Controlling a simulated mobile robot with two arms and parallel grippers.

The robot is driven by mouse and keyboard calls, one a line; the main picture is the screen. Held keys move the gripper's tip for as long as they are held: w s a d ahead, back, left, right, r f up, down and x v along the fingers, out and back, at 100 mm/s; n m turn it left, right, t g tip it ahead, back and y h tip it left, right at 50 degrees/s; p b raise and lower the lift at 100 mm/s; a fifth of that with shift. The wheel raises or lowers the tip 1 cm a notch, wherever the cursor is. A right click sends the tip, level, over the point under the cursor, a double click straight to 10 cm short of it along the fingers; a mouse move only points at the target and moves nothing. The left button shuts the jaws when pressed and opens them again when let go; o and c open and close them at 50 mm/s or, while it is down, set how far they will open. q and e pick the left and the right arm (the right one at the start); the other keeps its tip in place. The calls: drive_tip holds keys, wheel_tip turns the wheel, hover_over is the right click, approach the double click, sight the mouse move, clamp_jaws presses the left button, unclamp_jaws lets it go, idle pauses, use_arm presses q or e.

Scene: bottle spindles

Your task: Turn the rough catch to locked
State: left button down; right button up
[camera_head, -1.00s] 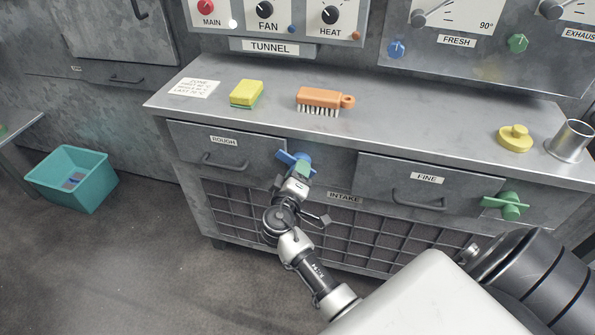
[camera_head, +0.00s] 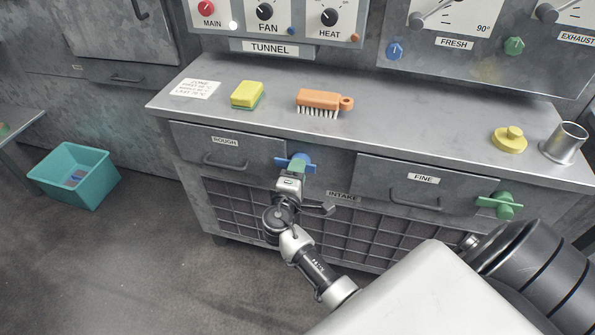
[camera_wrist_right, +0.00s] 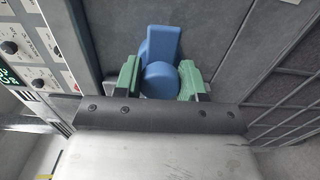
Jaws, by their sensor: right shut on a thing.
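The blue rough catch (camera_head: 301,159) sits on the cabinet front at the right end of the drawer labelled ROUGH (camera_head: 225,150). Its wing lies close to level in the head view. My right gripper (camera_head: 296,169) reaches it from below and in front and covers part of it. In the wrist view, the green fingertips of my right gripper (camera_wrist_right: 159,78) are on both sides of the round hub of the blue catch (camera_wrist_right: 158,48), shut on it. The wing extends away between and beyond the fingertips. My left gripper is not in view.
A green catch (camera_head: 503,204) sits right of the FINE drawer (camera_head: 420,192). A sponge (camera_head: 247,94), brush (camera_head: 320,100), yellow knobbed disc (camera_head: 509,140) and metal cup (camera_head: 564,143) stand on the counter. A teal bin (camera_head: 92,190) is on the floor at left.

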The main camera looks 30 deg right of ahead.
idle(0.3)
drive_tip(key=o, duration=0.9)
drive_tip(key=shift+a, duration=0.1)
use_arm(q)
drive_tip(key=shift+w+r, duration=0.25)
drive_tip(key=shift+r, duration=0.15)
use_arm(e)
drive_tip(key=v, duration=1)
drive_tip(key=shift+s+a, duration=0.15)
drive_tip(key=shift+s, duration=0.15)
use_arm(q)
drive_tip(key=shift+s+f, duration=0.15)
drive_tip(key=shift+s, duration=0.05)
